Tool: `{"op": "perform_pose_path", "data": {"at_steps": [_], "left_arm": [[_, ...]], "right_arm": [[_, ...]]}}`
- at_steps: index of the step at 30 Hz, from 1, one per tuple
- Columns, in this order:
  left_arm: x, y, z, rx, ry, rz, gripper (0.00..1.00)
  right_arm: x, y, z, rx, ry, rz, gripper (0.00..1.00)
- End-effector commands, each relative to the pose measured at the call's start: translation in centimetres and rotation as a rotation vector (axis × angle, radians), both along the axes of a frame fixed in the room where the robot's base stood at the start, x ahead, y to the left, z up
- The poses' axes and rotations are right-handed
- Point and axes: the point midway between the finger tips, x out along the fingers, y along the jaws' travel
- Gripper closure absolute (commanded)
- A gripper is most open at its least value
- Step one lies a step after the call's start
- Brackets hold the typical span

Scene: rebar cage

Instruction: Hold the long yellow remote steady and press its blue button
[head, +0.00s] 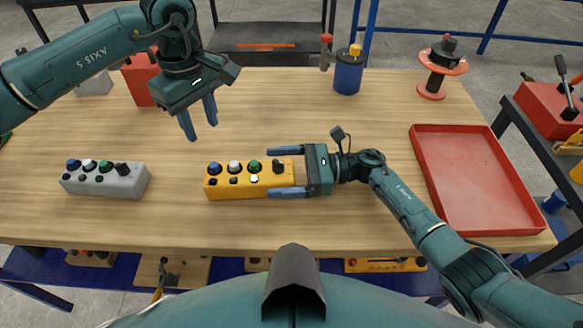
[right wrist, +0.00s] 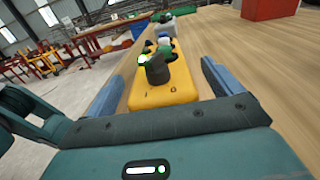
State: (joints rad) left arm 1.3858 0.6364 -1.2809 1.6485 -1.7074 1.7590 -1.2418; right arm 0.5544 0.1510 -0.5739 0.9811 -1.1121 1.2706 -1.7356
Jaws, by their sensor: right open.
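The long yellow remote (head: 228,192) lies on the wooden table at the middle front. Its blue button (head: 214,167) is at its left end, followed by a white button (head: 234,166), a green button (head: 254,165) and a black knob (head: 279,166). My right gripper (head: 270,173) is open at the remote's right end, one finger on each long side. In the right wrist view the yellow remote (right wrist: 172,93) lies between the spread fingers, with gaps visible. My left gripper (head: 201,128) is open and empty, fingers pointing down, above and behind the remote's left end.
A grey remote (head: 106,182) with similar buttons lies to the left. A red tray (head: 470,207) is at the right. A blue cup of tools (head: 348,76), a red-and-black spool (head: 437,70) and a red box (head: 137,82) stand along the back. The table between is clear.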

Motion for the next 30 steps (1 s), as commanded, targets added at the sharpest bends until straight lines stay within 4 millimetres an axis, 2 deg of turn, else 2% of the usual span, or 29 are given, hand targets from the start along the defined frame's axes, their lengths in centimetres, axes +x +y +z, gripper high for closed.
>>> {"op": "perform_pose_path", "data": {"at_steps": [7,29,30], "left_arm": [[0.00,0.00,0.00,0.000,0.000,0.000,0.64],[0.00,0.00,0.00,0.000,0.000,0.000,0.64],[0.00,0.00,0.00,0.000,0.000,0.000,0.66]], "right_arm": [[0.01,0.05,0.01,0.000,0.000,0.000,0.10],[0.02,0.01,0.01,0.000,0.000,0.000,0.70],[0.02,0.01,0.01,0.000,0.000,0.000,0.70]]}}
